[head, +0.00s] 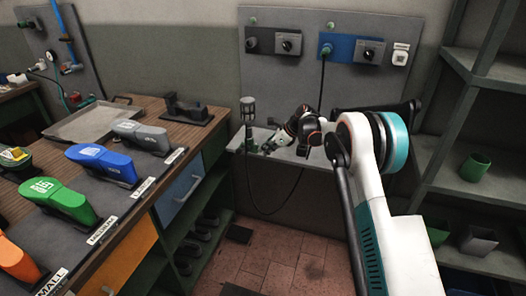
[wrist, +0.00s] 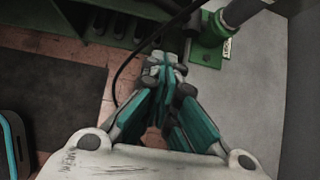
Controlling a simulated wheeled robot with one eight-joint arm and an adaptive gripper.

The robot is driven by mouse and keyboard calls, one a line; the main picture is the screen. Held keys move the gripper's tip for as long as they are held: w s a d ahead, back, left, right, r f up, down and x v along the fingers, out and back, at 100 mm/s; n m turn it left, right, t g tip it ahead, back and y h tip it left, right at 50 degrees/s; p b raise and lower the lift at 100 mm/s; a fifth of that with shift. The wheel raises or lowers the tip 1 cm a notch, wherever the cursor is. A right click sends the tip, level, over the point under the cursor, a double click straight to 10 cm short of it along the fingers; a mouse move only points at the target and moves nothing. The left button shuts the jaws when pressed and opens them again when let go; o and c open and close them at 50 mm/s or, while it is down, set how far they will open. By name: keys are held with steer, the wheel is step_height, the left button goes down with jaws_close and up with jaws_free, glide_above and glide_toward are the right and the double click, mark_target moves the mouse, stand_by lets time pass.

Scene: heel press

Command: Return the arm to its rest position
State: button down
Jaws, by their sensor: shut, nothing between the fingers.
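My arm reaches forward from the right side of the head view, toward a grey ledge (head: 290,152) below the wall panel. My gripper (head: 268,147) is at the arm's far end, just right of a green-based post (head: 249,130). In the wrist view my gripper (wrist: 163,68) has its teal fingers together at the tips, with nothing held. The green post base (wrist: 210,45) shows just to the upper right of the fingertips there. I cannot tell whether the fingers touch it.
A workbench (head: 150,107) on the left carries green, blue, grey and orange shoe-shaped pieces. Shelves (head: 450,150) with green and grey cups stand right. The tiled floor (head: 290,265) between is mostly clear.

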steer(key=s+d+r+n+t+h, duration=0.1)
steer(key=s+d+r+n, duration=0.2)
steer(key=r, duration=0.5)
steer(key=s+d+r+n+h, duration=0.1)
steer(key=s+r+n, duration=0.1)
steer(key=s+r, duration=0.5)
steer(key=s+d+r+n+h, duration=0.1)
steer(key=s+d+r+n, duration=0.15)
steer(key=s+r, duration=0.35)
steer(key=s+d+r+n+h, duration=0.1)
steer(key=s+d+r+n, duration=0.2)
steer(key=s, duration=0.4)
steer(key=s+d+f+n+t+h, duration=0.1)
steer(key=s+d+n, duration=0.1)
steer(key=s, duration=0.8)
steer(key=s+d+f+n+t+h, duration=0.1)
steer(key=s+n, duration=0.4)
steer(key=s, duration=0.5)
steer(key=s+d+f+n+t+h, duration=0.1)
steer(key=s+d+n, duration=0.3)
steer(key=s, duration=0.6)
steer(key=shift+s, duration=0.35)
